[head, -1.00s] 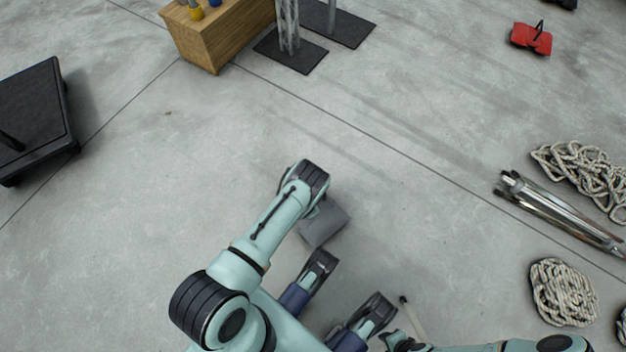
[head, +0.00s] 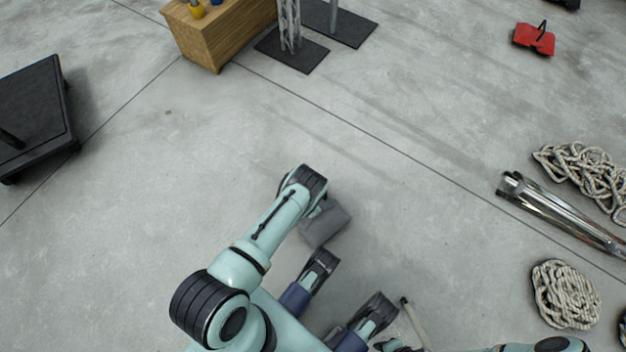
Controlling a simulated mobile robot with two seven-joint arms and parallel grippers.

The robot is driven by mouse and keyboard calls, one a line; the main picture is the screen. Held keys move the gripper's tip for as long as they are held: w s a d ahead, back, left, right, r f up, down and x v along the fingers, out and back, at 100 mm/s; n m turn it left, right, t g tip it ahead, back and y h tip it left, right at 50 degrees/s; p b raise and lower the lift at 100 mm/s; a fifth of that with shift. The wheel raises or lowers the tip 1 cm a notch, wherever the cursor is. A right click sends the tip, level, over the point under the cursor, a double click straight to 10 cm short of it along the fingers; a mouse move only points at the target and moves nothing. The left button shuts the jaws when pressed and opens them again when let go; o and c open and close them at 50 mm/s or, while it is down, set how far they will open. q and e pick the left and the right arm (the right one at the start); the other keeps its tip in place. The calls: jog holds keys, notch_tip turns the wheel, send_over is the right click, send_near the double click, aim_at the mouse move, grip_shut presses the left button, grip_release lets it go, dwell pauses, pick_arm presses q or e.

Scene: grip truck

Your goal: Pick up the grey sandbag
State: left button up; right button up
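A grey block-like object (head: 326,224), which looks like the grey sandbag, lies on the concrete floor in the middle of the head view. My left arm reaches over it from the lower left, and its wrist covers the object's upper left part. My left gripper is hidden beneath that wrist, so I cannot see its fingers or whether they touch the bag. My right arm shows only in part along the bottom edge, right of centre, and its fingers are not visible.
A red bag (head: 534,38) with a black handle lies far right. Rope coils (head: 565,294) and folded metal stands (head: 560,212) lie at right. A wooden box (head: 222,35) and a truss stand (head: 290,45) are at the back. A black platform (head: 35,115) is at left. The middle floor is clear.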

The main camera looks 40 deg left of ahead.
pick_arm(q)
grip_shut()
jog(key=shift+d, duration=0.2)
dwell(1.2)
jog(key=shift+w+r, duration=0.1)
jog(key=shift+w, duration=0.1)
